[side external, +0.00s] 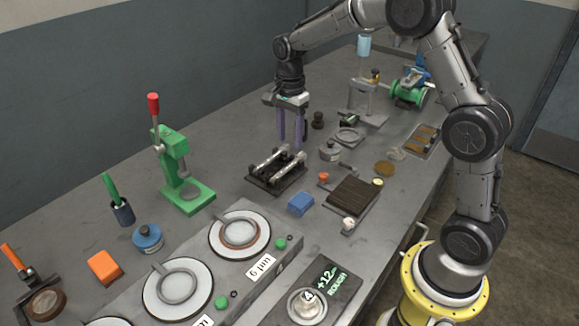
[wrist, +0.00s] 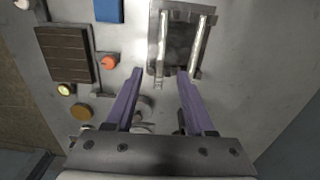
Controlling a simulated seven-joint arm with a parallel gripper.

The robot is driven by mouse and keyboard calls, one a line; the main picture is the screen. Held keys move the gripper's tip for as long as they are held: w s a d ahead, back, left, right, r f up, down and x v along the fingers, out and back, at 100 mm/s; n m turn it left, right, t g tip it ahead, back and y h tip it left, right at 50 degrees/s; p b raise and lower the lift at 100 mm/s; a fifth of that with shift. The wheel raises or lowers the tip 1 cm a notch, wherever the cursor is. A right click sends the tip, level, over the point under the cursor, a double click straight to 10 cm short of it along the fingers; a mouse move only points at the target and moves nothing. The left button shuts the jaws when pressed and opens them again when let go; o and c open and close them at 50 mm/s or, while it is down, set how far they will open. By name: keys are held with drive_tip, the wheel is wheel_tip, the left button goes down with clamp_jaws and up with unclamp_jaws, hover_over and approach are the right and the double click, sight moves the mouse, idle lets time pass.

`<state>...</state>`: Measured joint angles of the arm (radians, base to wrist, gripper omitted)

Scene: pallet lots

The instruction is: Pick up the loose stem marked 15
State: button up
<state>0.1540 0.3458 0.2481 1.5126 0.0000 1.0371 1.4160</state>
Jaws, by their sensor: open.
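No mark 15 is legible in either view, so I cannot tell which piece is the loose stem. My gripper (side external: 291,140) points down with its two purple fingers apart, just behind a black rack (side external: 263,179) that carries two bright metal bars (side external: 289,170). In the wrist view my gripper (wrist: 160,74) is open with nothing held between the fingertips. There the rack (wrist: 181,40) lies ahead of the fingertips, with its left bar (wrist: 163,35) and right bar (wrist: 198,45) running lengthwise. The near end of the left bar comes between the fingertips in the picture.
A blue block (side external: 301,203), a ribbed brown block (side external: 352,194) and a grey weight-like pot (side external: 330,152) stand near the rack. A green press (side external: 182,192) stands left. Round plates (side external: 239,234) lie in front. Bare bench (side external: 225,150) shows left of the rack.

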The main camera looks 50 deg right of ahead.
sight(289, 164)
wheel_tip(289, 164, down, 8)
drive_tip(key=shift+f, duration=0.1)
idle(0.4)
drive_tip(key=shift+c, duration=0.2)
drive_tip(key=shift+w, duration=0.1)
clamp_jaws()
idle(1.1)
